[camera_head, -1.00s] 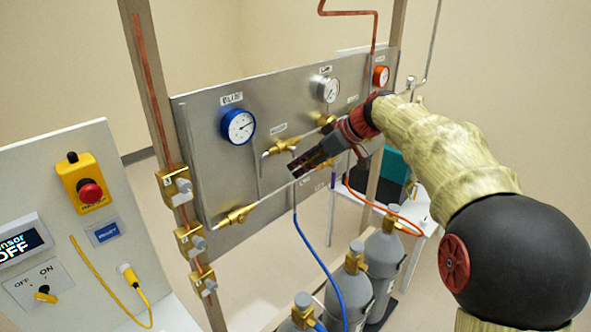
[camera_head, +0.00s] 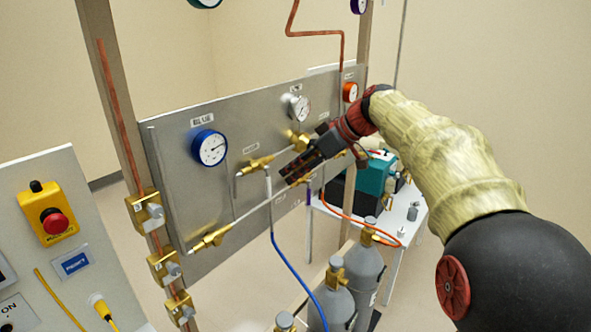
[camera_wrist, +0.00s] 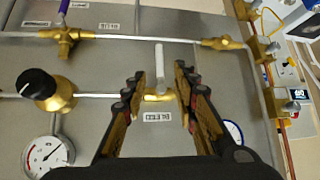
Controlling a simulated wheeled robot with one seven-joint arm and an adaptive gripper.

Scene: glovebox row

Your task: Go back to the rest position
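My gripper (camera_head: 300,172) is in front of the steel gauge panel (camera_head: 225,130), at the end of my arm, which comes in from the right. In the wrist view my gripper (camera_wrist: 159,82) has its two fingers well apart. A brass valve with a pale lever (camera_wrist: 159,75) shows between and beyond the fingers; nothing is held. The label below this valve is visible in the wrist view. I cannot tell from the head view how far the fingertips are from the panel's pipes.
A blue gauge (camera_head: 209,148), a white gauge (camera_head: 299,108) and brass valves are on the panel. Grey gas cylinders (camera_head: 364,272) stand below it. A white table (camera_head: 408,222) with a teal device (camera_head: 376,176) is behind. A yellow stop-button box (camera_head: 46,212) is at left.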

